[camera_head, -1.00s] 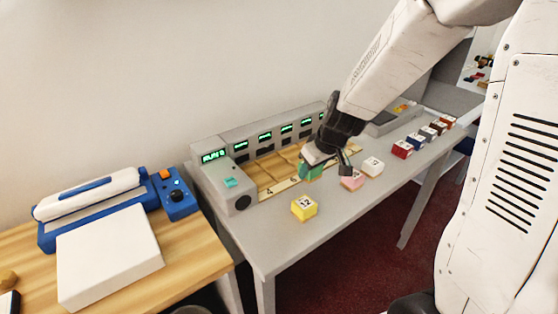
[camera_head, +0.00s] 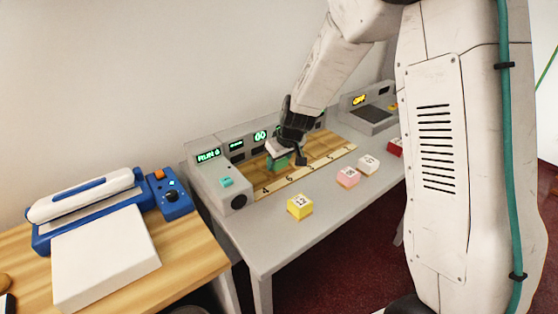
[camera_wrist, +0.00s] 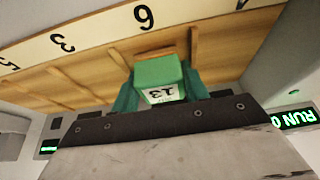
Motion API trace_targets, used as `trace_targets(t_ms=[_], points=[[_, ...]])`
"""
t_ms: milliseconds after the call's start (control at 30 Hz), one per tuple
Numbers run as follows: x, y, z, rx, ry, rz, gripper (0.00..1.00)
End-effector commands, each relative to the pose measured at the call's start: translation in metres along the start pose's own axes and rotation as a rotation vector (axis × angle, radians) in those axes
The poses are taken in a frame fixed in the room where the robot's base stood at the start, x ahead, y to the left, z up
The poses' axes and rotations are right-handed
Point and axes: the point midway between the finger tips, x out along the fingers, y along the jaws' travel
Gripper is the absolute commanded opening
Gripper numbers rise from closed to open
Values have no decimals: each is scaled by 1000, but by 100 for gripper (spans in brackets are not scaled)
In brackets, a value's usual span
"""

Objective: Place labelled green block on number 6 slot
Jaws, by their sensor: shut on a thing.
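My gripper (camera_head: 278,160) is shut on the green block (camera_wrist: 158,80), which shows a white label reading 13. The green block also shows in the head view (camera_head: 277,164), partly hidden by my gripper. It is over the wooden slotted tray (camera_head: 325,152), lined up with the slot marked 6 (camera_wrist: 146,16), between two wooden dividers. I cannot tell whether it touches the tray floor. The number strip (camera_head: 297,173) along the tray's front edge reads 4, 6, 3, 5 from the left.
A grey console (camera_head: 215,180) with green displays runs behind the tray. A blue-and-white machine (camera_head: 90,205) is on the left table.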

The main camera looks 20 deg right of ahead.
Motion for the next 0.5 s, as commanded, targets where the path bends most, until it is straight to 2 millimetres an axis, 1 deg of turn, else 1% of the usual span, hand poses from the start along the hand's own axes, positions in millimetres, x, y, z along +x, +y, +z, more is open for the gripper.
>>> trace_targets(t_ms=[267, 300, 333, 367, 500], points=[[2, 0, 1, -1, 0, 0, 19], [2, 0, 1, -1, 1, 0, 53], [2, 0, 1, -1, 1, 0, 61], [2, 0, 1, -1, 1, 0, 67], [2, 0, 1, -1, 1, 0, 67]])
